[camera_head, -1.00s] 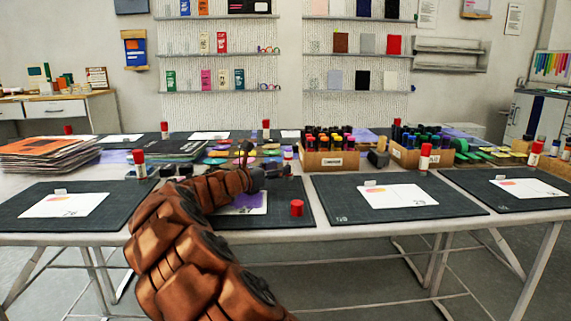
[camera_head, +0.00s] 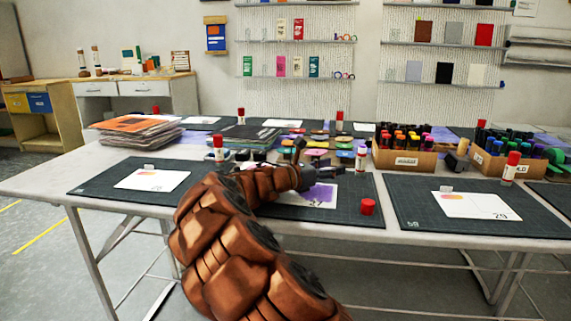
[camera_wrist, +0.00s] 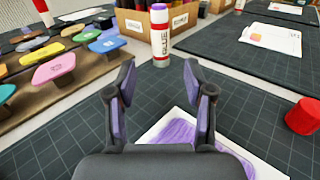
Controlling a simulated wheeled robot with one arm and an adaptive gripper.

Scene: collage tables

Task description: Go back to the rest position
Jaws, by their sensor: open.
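My gripper (camera_wrist: 159,92) is open and empty in the wrist view, its two dark fingers with purple inner pads spread apart. It is above a dark cutting mat (camera_wrist: 262,128) and a white card with a purple patch (camera_wrist: 178,132). A glue stick (camera_wrist: 160,32) with an uncovered purple top stands upright beyond the fingers. A red cap (camera_wrist: 303,116) sits on the mat to the right. In the head view my gripper (camera_head: 318,172) is small, over the card (camera_head: 318,194), with the red cap (camera_head: 367,206) at lower right and the glue stick (camera_head: 361,160) behind.
Stacked sheets (camera_head: 135,134) lie at the table's left. Boxes of markers (camera_head: 404,158) stand at the right. Several coloured stamps (camera_wrist: 62,68) lie left of the mat. Other mats (camera_head: 110,181) with cards lie on both sides. Floor is clear at the left.

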